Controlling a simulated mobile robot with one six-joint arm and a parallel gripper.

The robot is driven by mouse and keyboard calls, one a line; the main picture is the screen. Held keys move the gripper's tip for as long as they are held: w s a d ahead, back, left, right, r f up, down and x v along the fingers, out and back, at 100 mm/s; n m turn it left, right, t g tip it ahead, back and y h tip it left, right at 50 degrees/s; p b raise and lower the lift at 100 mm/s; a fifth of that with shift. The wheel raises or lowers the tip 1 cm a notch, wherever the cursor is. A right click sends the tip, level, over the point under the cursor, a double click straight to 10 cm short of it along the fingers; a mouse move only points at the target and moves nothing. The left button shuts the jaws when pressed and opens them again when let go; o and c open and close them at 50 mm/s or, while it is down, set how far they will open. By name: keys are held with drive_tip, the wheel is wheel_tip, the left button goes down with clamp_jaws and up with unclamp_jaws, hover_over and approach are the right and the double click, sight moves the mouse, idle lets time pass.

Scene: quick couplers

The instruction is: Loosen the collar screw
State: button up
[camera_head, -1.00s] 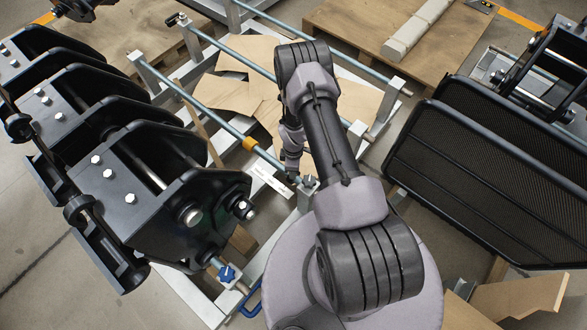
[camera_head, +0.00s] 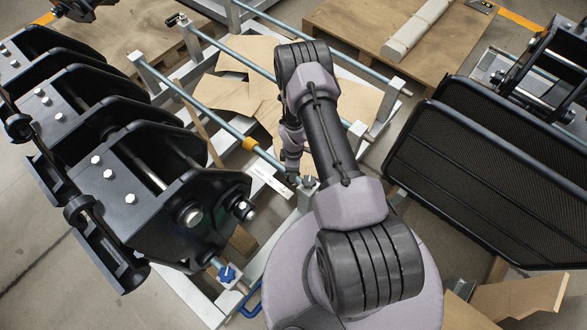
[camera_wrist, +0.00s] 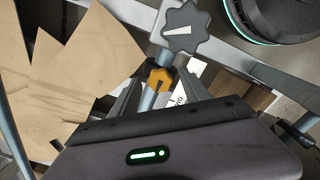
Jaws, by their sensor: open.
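An orange collar (camera_head: 250,143) sits on a blue-grey rod (camera_head: 215,113) of the metal frame in the head view. A larger grey star knob (camera_wrist: 185,30) with a white mark sits beyond the orange knob, at a frame post.
Black excavator couplers (camera_head: 150,190) stand left of the frame, near the rod. A blue knob (camera_head: 227,273) is at the near end of another rod. Cardboard (camera_head: 240,85) lies inside the frame. A black mesh panel (camera_head: 490,170) stands at the right.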

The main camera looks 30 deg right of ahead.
wheel_tip(320, 180, up, 17)
drive_tip(key=p, duration=0.7)
drive_tip(key=shift+r, duration=0.15)
